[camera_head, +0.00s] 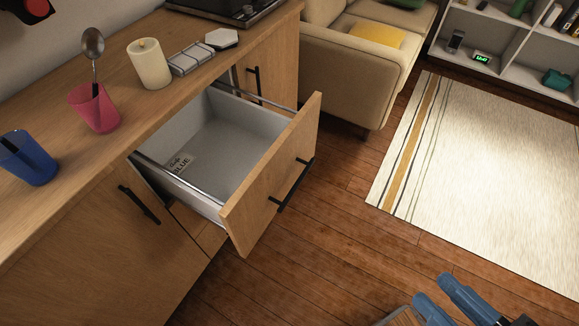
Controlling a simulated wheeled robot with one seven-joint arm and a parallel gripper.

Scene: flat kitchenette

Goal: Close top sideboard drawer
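The top sideboard drawer (236,214) is pulled well out of the wooden sideboard (105,220). Its light wooden front faces the lower right and has a dark bar handle (296,185). My gripper (432,290) is at the bottom right, partly cut off by the frame edge. Its two blue fingers are apart with a narrow gap and nothing visible between them. It is to the lower right of the drawer, well clear of the handle.
On the sideboard top stand a blue cup (30,160), a pink cup (95,108) with a spoon, and a candle (149,64). A beige sofa (345,75) is behind the drawer. Wooden floor (330,240) lies open between drawer and rug (480,180).

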